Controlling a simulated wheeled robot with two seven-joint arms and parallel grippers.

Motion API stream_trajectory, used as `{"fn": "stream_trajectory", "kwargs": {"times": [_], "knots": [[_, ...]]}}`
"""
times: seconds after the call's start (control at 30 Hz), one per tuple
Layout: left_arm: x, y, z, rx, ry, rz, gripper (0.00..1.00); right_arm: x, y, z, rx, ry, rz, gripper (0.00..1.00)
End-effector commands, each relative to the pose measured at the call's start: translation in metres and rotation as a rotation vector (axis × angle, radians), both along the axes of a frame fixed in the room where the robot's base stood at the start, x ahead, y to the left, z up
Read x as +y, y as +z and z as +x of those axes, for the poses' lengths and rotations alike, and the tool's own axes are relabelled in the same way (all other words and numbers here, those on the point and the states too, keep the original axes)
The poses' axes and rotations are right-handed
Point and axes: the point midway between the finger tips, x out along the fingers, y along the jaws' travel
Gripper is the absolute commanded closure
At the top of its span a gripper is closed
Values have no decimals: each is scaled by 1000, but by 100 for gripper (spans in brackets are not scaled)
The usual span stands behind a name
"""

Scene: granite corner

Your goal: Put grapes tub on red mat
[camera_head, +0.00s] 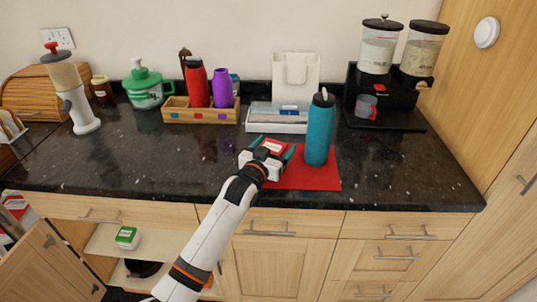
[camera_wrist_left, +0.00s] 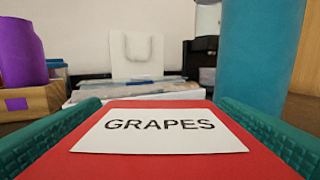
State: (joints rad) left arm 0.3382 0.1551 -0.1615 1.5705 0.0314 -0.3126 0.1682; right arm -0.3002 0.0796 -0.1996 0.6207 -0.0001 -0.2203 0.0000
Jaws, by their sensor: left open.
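The grapes tub (camera_head: 271,146) has a red top with a white label reading GRAPES, and its top (camera_wrist_left: 160,160) fills the lower middle of the left wrist view. My left gripper (camera_head: 273,150) is open, with one teal finger on each side of the tub. The red mat (camera_head: 310,178) lies on the dark counter near its front edge. The tub is at the mat's back left; my gripper hides its base, so I cannot tell how much of it rests on the mat. My right gripper is not in view.
A teal bottle (camera_head: 320,130) stands upright on the mat, close to the right of my left gripper. Behind are a tray of papers (camera_head: 277,127) and a wooden caddy (camera_head: 200,116) with bottles. A cereal dispenser (camera_head: 385,100) stands back right. The counter's left middle is clear.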

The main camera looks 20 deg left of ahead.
Motion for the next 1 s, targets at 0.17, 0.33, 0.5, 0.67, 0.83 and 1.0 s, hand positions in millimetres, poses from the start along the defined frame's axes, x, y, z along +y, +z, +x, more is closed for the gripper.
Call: {"fn": "stream_trajectory", "kwargs": {"times": [0.17,0.33,0.5,0.67,0.83,1.0], "knots": [[3,-2,-24,1,0,0,17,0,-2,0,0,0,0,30],[7,-3,-60,2,0,0,17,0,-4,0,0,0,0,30],[10,-2,-93,2,0,1,17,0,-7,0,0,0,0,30],[13,-2,-112,2,1,0,17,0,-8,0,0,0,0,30],[14,-1,-118,1,1,0,17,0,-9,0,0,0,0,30],[14,-1,-118,1,1,0,17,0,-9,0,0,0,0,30]]}}
